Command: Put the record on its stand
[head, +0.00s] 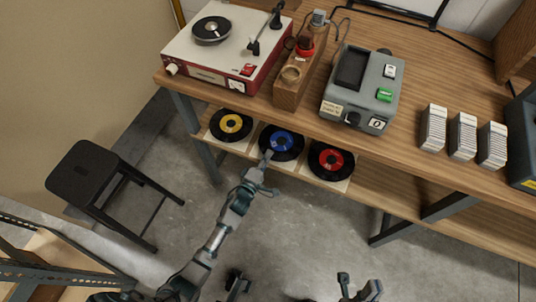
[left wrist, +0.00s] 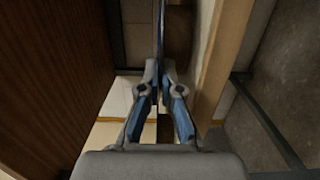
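Three black records lie in a row on the low shelf under the table: one with a yellow label (head: 230,125), one with a blue label (head: 282,142) and one with a red label (head: 331,162). My left gripper (head: 267,158) reaches the near left edge of the blue-labelled record. In the left wrist view its fingers (left wrist: 160,72) close together on a thin dark edge, which looks like that record (left wrist: 161,25) seen edge-on. My right gripper (head: 358,286) shows only partly at the bottom edge, away from the records; its opening is unclear. I cannot tell which thing is the stand.
A record player (head: 225,48) stands on the wooden table (head: 440,75). Beside it are a wooden holder (head: 290,95), a grey device (head: 362,88) and white card stacks (head: 462,137). The table's edge overhangs the shelf. A black stool (head: 92,172) stands left; the floor between is clear.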

